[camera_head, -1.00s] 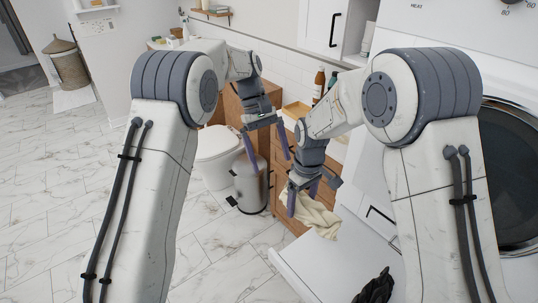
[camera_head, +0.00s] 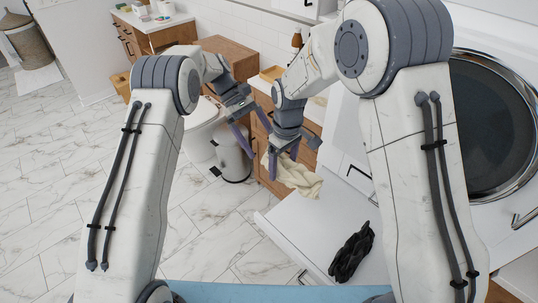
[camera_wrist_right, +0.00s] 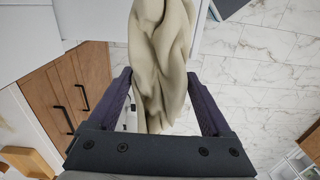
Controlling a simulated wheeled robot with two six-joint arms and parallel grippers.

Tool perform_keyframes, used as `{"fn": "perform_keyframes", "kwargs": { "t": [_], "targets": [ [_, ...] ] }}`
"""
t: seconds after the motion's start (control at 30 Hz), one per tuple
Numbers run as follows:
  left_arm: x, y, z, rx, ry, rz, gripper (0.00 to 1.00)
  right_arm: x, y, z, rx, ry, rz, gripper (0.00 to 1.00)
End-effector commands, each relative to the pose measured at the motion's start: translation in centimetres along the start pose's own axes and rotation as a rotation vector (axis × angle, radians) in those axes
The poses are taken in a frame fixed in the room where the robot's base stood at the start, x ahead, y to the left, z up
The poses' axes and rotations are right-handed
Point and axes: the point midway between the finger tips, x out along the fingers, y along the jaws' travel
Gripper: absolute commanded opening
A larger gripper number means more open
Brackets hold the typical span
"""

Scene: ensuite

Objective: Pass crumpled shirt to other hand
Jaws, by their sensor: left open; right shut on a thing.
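The crumpled shirt (camera_head: 297,177) is cream coloured and hangs from my right gripper (camera_head: 283,163), above the far edge of the white surface in the head view. In the right wrist view the shirt (camera_wrist_right: 160,65) bunches between the two purple fingers of the right gripper (camera_wrist_right: 162,95), which is shut on it. My left gripper (camera_head: 254,138) is open and empty. It is just up and left of the right gripper, its fingers apart from the shirt.
A black crumpled cloth (camera_head: 352,252) lies on the white surface (camera_head: 300,225) below. A trash bin (camera_head: 232,156) and toilet (camera_head: 198,125) stand behind the grippers.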

Motion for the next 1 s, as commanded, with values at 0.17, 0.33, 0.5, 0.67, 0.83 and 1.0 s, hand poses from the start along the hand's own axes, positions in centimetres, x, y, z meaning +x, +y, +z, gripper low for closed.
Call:
{"fn": "perform_keyframes", "kwargs": {
  "t": [0.17,0.33,0.5,0.67,0.83,1.0],
  "targets": [
    [3.2,-0.1,0.1,0.000,-0.001,-0.003,1.00,0.0,0.0,0.0,0.000,0.000,0.000,0.20],
    [5.0,0.0,0.0,0.000,0.000,-0.001,1.00,0.0,0.0,0.0,0.000,0.000,0.000,0.20],
    [5.7,0.0,0.0,0.000,0.001,-0.001,1.00,0.0,0.0,0.0,0.000,0.000,0.000,0.20],
    [5.7,0.0,0.0,0.000,0.001,0.000,1.00,0.0,0.0,0.0,0.000,0.000,0.000,0.20],
    [5.7,0.0,0.0,0.000,0.001,0.000,0.62,0.0,0.0,0.0,0.000,0.000,0.000,0.20],
    [5.6,-0.1,0.0,0.000,0.000,-0.001,0.16,0.0,0.0,0.0,0.000,0.000,0.001,1.00]
  ]
}}
